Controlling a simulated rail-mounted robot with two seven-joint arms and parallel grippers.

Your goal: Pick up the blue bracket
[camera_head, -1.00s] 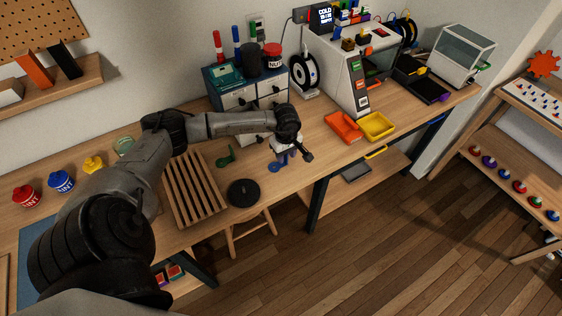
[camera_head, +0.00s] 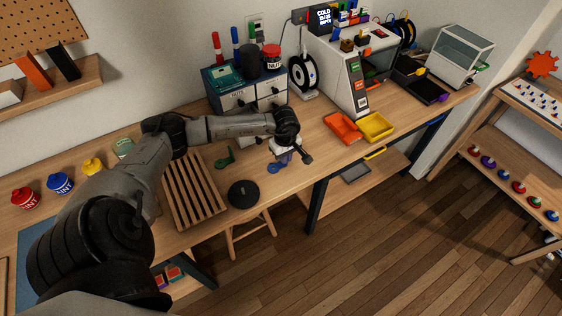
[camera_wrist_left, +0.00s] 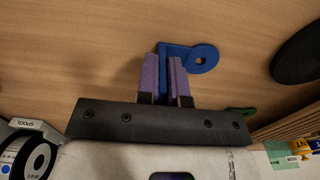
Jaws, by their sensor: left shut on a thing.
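The blue bracket (camera_wrist_left: 203,57) shows in the left wrist view, with a flat round end that has a hole and an upright part between the purple fingers. It also shows in the head view (camera_head: 274,168), partly hidden by my gripper. My left gripper (camera_wrist_left: 164,75) is shut on the bracket, low over the wooden table; I cannot tell whether the bracket touches the table. In the head view my left gripper (camera_head: 286,158) points down near the table's front edge. My right gripper is not in view.
A green bracket (camera_head: 225,159) lies to the left of the gripper. A black disc (camera_head: 243,194) and a slatted wooden rack (camera_head: 192,190) are close by. A drawer cabinet (camera_head: 234,101) stands behind. Orange (camera_head: 342,127) and yellow (camera_head: 377,127) trays lie to the right.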

